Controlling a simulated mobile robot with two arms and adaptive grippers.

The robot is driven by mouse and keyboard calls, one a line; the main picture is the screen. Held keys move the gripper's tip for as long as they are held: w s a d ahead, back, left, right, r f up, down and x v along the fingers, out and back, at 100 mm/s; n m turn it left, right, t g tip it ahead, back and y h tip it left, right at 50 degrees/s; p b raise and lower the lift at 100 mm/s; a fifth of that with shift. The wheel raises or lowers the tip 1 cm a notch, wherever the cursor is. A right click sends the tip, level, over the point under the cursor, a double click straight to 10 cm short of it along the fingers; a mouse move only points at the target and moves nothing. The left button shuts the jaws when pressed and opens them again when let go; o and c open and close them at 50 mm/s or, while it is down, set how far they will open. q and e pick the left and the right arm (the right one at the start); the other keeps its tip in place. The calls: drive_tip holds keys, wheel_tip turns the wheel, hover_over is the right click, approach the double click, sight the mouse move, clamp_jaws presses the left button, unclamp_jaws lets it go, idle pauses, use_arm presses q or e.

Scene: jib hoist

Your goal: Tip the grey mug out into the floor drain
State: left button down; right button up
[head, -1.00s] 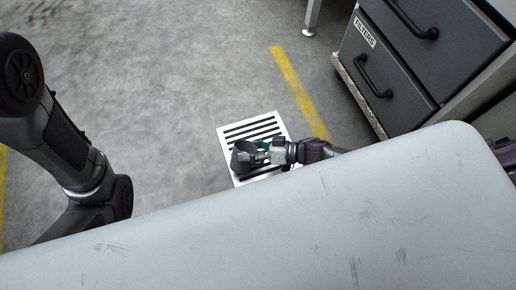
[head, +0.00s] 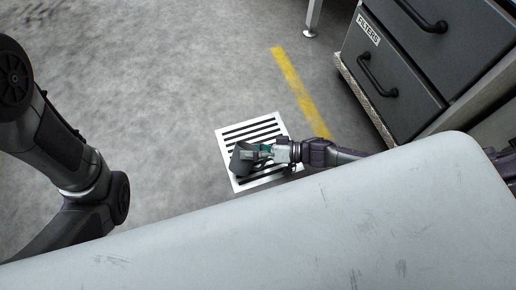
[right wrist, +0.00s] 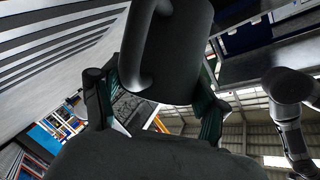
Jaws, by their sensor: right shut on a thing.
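The grey mug (head: 240,159) is in my right gripper (head: 257,154), over the slatted white floor drain (head: 239,183). The mug is tipped over, with its side and no open mouth showing in the head view. In the right wrist view the dark mug (right wrist: 178,50) sits between the two fingers of the right gripper (right wrist: 157,98), its handle to the left. Whether anything is in it or falling from it does not show. My left arm shows at the left of the head view, but its gripper is out of view.
A pale worn surface (head: 300,220) fills the front and partly hides my right arm. A dark drawer cabinet (head: 395,85) marked FILTERS stands at the right. A yellow floor line (head: 299,92) runs beside the drain. The floor left of the drain is clear.

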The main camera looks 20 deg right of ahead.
drive_tip(key=shift+r+m+b, duration=0.1)
drive_tip(key=shift+m+b, duration=0.3)
drive_tip(key=shift+b, duration=0.1)
drive_tip(key=shift+w+d, duration=0.1)
drive_tip(key=shift+y+b, duration=0.3)
drive_tip(key=shift+b, duration=0.2)
drive_tip(key=shift+f+m, duration=0.25)
drive_tip(key=shift+m, duration=0.05)
drive_tip(key=shift+w+d+f+m+y+b, duration=0.1)
drive_tip(key=shift+f+m+y+b, duration=0.3)
drive_tip(key=shift+b, duration=0.75)
drive_tip(key=shift+r, duration=0.2)
drive_tip(key=shift+w+d+r+m, duration=0.1)
drive_tip(key=shift+w+d+m, duration=0.05)
drive_tip(key=shift+m, duration=0.65)
drive_tip(key=shift+w+d+r+m+y+b, duration=0.15)
drive_tip(key=shift+w+d+m+y+b, duration=0.45)
drive_tip(key=shift+m, duration=0.3)
drive_tip(key=shift+w+d+r+m+t+y+b, duration=0.15)
drive_tip(key=shift+m+t+b, duration=0.1)
drive_tip(key=shift+m, duration=0.3)
drive_tip(key=shift+w+d+f+m+t+y+b, duration=0.1)
drive_tip(key=shift+m+t+b, duration=0.2)
drive_tip(key=shift+m, duration=0.3)
drive_tip(key=shift+w+d+r+m+t+y+b, duration=0.15)
drive_tip(key=shift+m+t+b, duration=0.1)
drive_tip(key=shift+m, duration=0.3)
